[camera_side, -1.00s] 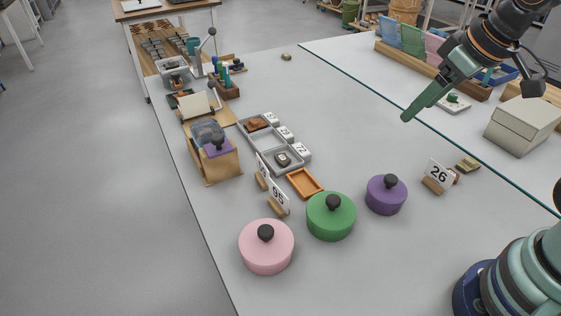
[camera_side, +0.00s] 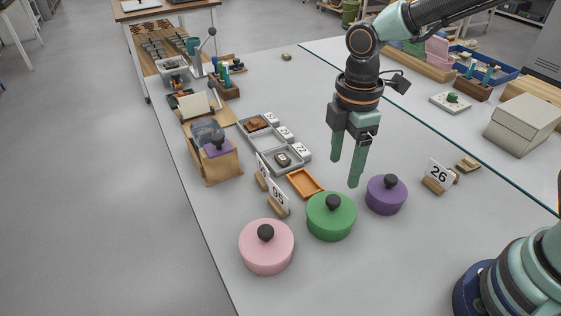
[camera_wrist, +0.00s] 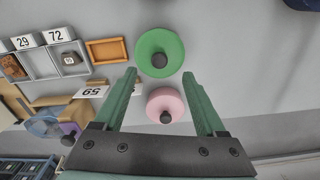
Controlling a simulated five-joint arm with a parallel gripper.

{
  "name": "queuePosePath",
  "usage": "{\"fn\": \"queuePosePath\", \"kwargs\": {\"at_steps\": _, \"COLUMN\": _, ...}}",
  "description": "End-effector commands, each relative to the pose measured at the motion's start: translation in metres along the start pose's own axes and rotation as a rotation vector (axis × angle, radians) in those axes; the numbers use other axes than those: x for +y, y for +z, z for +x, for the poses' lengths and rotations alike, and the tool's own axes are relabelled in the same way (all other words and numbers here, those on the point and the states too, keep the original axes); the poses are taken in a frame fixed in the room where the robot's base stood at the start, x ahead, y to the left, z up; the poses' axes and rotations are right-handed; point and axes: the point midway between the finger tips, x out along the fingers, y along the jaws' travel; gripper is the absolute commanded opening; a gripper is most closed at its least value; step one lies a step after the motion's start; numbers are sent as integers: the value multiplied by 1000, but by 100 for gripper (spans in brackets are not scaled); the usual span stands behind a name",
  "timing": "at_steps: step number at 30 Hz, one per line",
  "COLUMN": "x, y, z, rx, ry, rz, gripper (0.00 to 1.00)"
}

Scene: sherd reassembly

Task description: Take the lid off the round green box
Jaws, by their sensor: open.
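The round green box (camera_side: 331,222) stands on the grey table between the pink and purple boxes, with its lid on and a black knob (camera_side: 333,202) on top. In the wrist view the green box (camera_wrist: 160,62) is ahead of and between the lines of my fingers, with the pink box nearer them. My gripper (camera_side: 344,174) is open and empty, pointing down. In the side view its fingertips are above and slightly behind the green box, apart from the knob. The fingers also show in the wrist view (camera_wrist: 160,75).
A pink box (camera_side: 266,249) stands to the left and a purple box (camera_side: 386,197) to the right, both with black knobs. An orange tray (camera_side: 318,190), number cards (camera_side: 278,202) and grey trays (camera_side: 297,165) lie behind. Table in front of the green box is clear.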

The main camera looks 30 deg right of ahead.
Motion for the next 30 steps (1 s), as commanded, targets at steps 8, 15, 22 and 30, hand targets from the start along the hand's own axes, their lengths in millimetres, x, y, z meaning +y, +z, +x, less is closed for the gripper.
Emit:
{"fn": "queuePosePath", "kwargs": {"at_steps": 8, "x": 0, "y": 0, "z": 31, "rx": 0, "ry": 0, "rz": 2, "gripper": 73}}
{"fn": "queuePosePath", "kwargs": {"at_steps": 15, "x": -1, "y": -5, "z": 56, "rx": -2, "ry": -3, "rz": 1, "gripper": 73}}
{"fn": "queuePosePath", "kwargs": {"at_steps": 22, "x": 0, "y": -7, "z": 81, "rx": -1, "ry": -1, "rz": 3, "gripper": 73}}
{"fn": "queuePosePath", "kwargs": {"at_steps": 30, "x": 0, "y": -7, "z": 83, "rx": 0, "ry": 1, "rz": 3, "gripper": 73}}
